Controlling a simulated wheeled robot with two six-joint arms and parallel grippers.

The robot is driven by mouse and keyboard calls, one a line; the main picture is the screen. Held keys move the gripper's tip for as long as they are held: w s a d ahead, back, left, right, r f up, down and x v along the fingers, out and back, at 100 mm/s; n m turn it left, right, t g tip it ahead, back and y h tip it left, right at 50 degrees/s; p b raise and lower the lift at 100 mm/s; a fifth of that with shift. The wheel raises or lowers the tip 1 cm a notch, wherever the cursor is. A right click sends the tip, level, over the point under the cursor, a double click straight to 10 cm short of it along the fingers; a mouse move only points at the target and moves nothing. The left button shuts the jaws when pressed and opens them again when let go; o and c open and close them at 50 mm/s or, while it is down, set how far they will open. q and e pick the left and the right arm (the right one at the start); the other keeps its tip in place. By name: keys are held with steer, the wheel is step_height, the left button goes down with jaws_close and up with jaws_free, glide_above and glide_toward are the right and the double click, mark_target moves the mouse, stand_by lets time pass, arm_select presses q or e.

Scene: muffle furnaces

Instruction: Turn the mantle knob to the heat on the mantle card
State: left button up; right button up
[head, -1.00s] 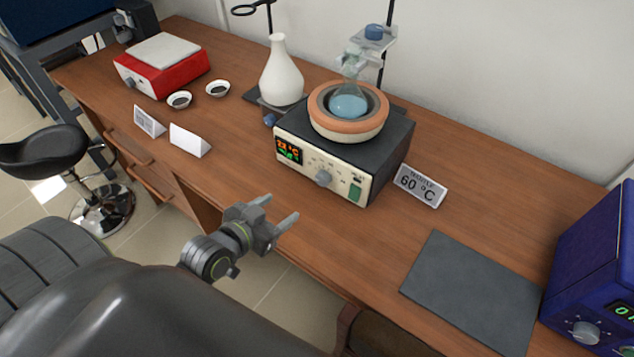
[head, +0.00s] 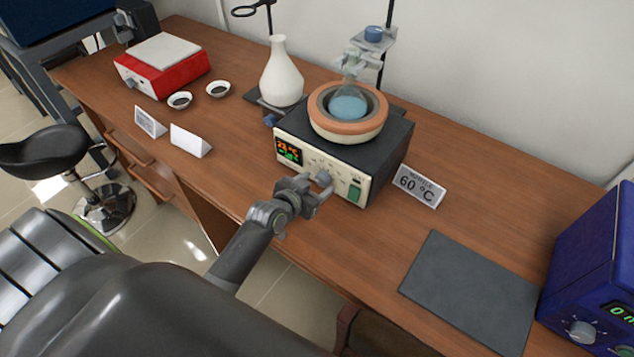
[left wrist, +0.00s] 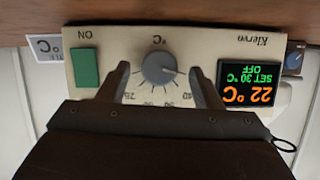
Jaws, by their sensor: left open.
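The heating mantle (head: 340,148) stands on the bench with a round flask of blue liquid (head: 349,103) in its bowl. Its knob (head: 324,178) is on the front panel; in the left wrist view the knob (left wrist: 159,68) lies between my finger tips, apart from both. The display (left wrist: 246,91) reads 22 °C, SET 30 °C, OFF. A green switch (left wrist: 86,68) is on the panel. The mantle card (head: 419,186) reads 60 °C and stands right of the mantle. My left gripper (head: 314,193) is open, at the panel around the knob. My right gripper is not in view.
A white flask (head: 282,72) and a stand are behind and left of the mantle. A red device (head: 161,66), small dishes (head: 218,88) and white cards (head: 190,140) are at left. A dark mat (head: 472,290) and a blue furnace (head: 597,265) are at right.

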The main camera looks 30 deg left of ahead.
arm_select(q)
steer(key=shift+w+d+f, duration=0.1)
steer(key=shift+w+f, duration=0.1)
steer(key=shift+w, duration=0.3)
steer(key=c, duration=1)
